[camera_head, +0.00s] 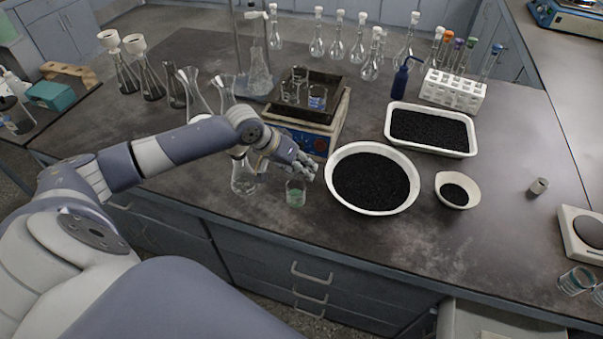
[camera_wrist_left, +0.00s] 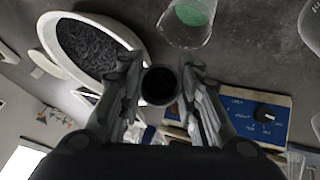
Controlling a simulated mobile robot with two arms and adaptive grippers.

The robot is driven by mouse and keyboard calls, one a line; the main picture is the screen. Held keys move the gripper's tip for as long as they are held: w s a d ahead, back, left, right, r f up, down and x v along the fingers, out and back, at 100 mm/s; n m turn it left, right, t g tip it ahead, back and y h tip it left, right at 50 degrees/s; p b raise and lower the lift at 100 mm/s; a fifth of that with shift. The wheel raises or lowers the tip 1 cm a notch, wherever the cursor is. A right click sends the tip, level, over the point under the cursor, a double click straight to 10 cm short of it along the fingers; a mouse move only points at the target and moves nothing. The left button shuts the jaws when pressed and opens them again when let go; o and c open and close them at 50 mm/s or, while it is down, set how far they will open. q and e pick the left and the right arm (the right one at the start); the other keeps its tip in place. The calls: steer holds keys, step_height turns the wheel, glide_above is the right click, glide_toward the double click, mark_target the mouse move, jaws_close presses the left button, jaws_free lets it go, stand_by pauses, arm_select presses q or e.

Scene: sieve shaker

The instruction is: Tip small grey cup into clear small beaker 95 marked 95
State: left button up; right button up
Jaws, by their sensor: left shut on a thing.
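My left gripper (camera_head: 303,166) is over the table, just above and slightly right of a small clear beaker (camera_head: 296,193) with a green layer inside. In the left wrist view, the left gripper (camera_wrist_left: 159,92) is shut on a small grey cup (camera_wrist_left: 159,86), whose round dark opening shows between the fingers. The cup's contents are too dark to tell, and the fingers mostly hide it in the head view. The beaker also shows in the left wrist view (camera_wrist_left: 188,22), apart from the cup. I cannot read a 95 on it. My right gripper is not in view.
A large white bowl of black grains (camera_head: 331,180) stands close right of the gripper. A white tray (camera_head: 470,152), a small white bowl (camera_head: 441,182) and a small grey cylinder (camera_head: 539,186) lie farther right. A flask (camera_head: 243,180) is left of the beaker; a hot plate (camera_head: 318,140) is behind.

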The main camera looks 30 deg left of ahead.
arm_select(q)
steer(key=shift+s+f+t+h+b, duration=0.3)
steer(key=shift+t+b, duration=0.4)
steer(key=shift+b, duration=0.95)
steer(key=shift+s+f+t+h+b, duration=0.15)
steer(key=shift+f+t+b, duration=0.4)
steer(key=shift+b, duration=1.1)
steer(key=shift+w+a+r+t+b, duration=0.1)
steer(key=shift+t+b, duration=0.3)
steer(key=shift+t, duration=0.15)
steer(key=shift+t+h+b, duration=0.4)
steer(key=shift+t+h, duration=0.05)
steer(key=shift+t, duration=0.15)
steer(key=shift+s+m+t, duration=0.2)
steer(key=shift+m+t, duration=0.1)
steer(key=shift+t, duration=0.5)
steer(key=shift+s+t+h, duration=0.1)
steer(key=shift+t+h, duration=0.2)
steer(key=shift+t, duration=0.1)
steer(key=shift+s+a+m+t+h+b, duration=0.15)
steer(key=shift+t+h+b, duration=0.15)
steer(key=shift+t+b, duration=0.5)
steer(key=shift+d+m+t+h+b, duration=0.15)
steer(key=shift+t+h+b, duration=0.15)
steer(key=shift+t+b, duration=0.5)
steer(key=shift+a, duration=0.1)
